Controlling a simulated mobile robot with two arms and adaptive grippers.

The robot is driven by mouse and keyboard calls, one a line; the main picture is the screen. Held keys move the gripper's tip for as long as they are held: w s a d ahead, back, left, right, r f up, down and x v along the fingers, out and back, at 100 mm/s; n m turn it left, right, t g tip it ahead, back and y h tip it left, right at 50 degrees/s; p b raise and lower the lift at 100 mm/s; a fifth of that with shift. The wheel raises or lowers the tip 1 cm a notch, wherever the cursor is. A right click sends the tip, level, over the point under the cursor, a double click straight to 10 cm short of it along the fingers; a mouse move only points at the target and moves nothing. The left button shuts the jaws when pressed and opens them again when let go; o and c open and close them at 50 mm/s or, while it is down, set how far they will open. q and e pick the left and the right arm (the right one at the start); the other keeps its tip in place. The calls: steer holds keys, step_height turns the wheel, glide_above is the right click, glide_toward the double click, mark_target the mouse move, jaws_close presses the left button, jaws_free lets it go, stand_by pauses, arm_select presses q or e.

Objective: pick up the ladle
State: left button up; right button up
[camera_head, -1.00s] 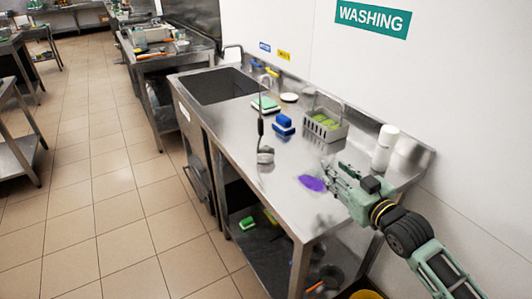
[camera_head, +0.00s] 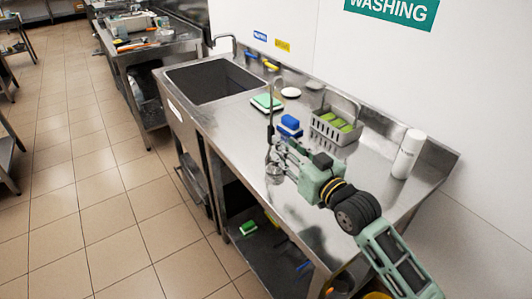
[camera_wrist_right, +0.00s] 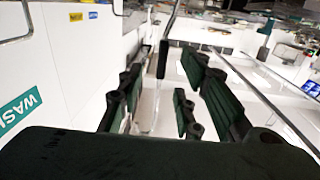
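The ladle (camera_head: 270,133) appears upright on the steel table, with a thin hooked metal handle that has a dark grip. Its metal bowl is low down, beside my right gripper (camera_head: 279,160), which partly overlaps it in the head view. In the right wrist view, the dark grip of the ladle (camera_wrist_right: 164,59) shows in the gap between the two fingers of my right gripper (camera_wrist_right: 163,88). The fingers are apart with space on both sides of the grip; contact is not visible. My left gripper is not in view.
A sink (camera_head: 215,83) is at the far end. A wall stands behind.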

mark_target(271, 133)
steer(key=w+a, duration=0.1)
steer(key=w+a+r+p, duration=0.1)
steer(key=shift+w, duration=0.4)
steer(key=x, duration=0.3)
steer(key=shift+w+a+f+p, duration=0.25)
steer(key=shift+a+p, duration=0.05)
steer(key=shift+p, duration=0.1)
steer(key=shift+w+a, duration=0.15)
steer(key=shift+w, duration=0.05)
steer(key=c, duration=0.7)
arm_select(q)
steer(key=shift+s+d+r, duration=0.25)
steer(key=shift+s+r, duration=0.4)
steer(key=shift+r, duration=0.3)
arm_select(e)
jaws_close()
